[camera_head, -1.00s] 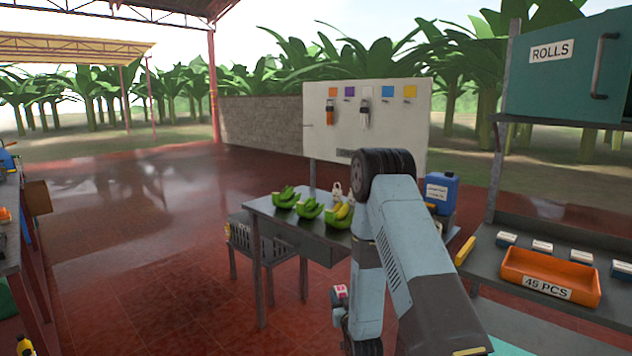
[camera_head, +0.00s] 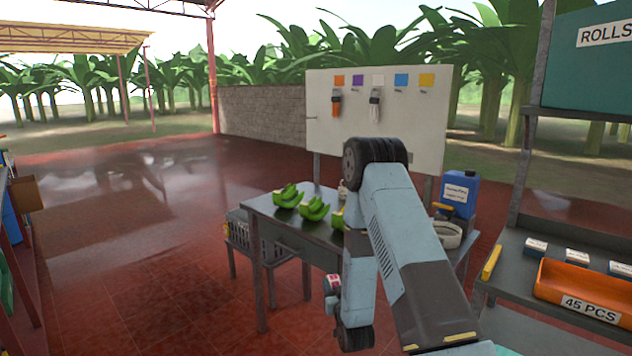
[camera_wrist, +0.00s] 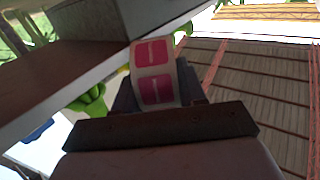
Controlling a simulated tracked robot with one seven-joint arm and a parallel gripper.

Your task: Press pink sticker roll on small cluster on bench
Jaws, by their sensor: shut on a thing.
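The pink sticker roll (camera_wrist: 155,72) is between the jaws of my gripper (camera_wrist: 160,98) in the wrist view, with pink labels on a white strip. My gripper is shut on it. In the head view the roll (camera_head: 332,284) shows small beside my gripper (camera_head: 335,304), low and in front of the bench (camera_head: 285,233). Green banana clusters lie on the bench: one at the left (camera_head: 288,196), one in the middle (camera_head: 314,209) and one (camera_head: 337,219) mostly hidden behind my arm. I cannot tell which is the small cluster. The roll is apart from all of them.
A grey crate (camera_head: 243,236) stands at the bench's left. A blue jug (camera_head: 459,193) and a white tape ring (camera_head: 447,235) are right of my arm. A shelf with an orange bin (camera_head: 583,290) stands at the right. The red floor at left is open.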

